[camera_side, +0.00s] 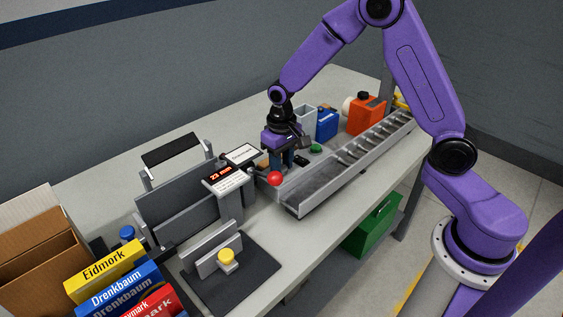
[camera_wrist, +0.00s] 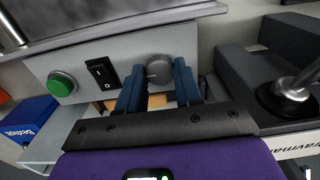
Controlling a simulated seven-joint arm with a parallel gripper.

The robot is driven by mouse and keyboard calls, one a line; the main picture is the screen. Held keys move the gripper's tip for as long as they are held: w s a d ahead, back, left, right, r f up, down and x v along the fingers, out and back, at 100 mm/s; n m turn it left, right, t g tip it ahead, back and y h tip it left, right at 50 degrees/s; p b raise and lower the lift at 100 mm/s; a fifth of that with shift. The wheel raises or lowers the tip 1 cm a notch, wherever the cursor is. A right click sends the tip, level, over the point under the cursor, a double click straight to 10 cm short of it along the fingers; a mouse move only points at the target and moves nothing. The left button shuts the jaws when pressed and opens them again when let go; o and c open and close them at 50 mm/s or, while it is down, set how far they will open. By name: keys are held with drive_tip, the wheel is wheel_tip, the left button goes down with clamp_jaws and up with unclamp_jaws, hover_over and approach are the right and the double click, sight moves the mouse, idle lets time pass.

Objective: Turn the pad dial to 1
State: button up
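The grey round dial (camera_wrist: 159,68) sits on a light grey panel (camera_wrist: 199,42) in the wrist view. A small pale mark shows low on its left side; no numbers are readable around it. My gripper (camera_wrist: 160,78) has its two blue fingers on either side of the dial, spaced about as wide as the dial. I cannot tell whether they touch it. In the side view my gripper (camera_side: 283,163) points down at the panel behind the red knob, and the dial is hidden there.
Beside the dial are a black rocker switch (camera_wrist: 102,73) and a green button (camera_wrist: 61,84). In the side view a red knob (camera_side: 275,179), a display reading 23 mm (camera_side: 222,174) and a long grey conveyor (camera_side: 345,160) stand close to my gripper.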

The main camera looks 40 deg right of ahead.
drive_tip(key=shift+n, duration=0.3)
drive_tip(key=n, duration=0.3)
drive_tip(key=shift+n, duration=0.3)
drive_tip(key=n, duration=0.4)
drive_tip(key=shift+n, duration=0.3)
drive_tip(key=n, duration=0.4)
drive_tip(key=shift+n, duration=2.5)
drive_tip(key=o, duration=1)
drive_tip(key=shift+o, duration=0.2)
drive_tip(key=shift+r, duration=0.1)
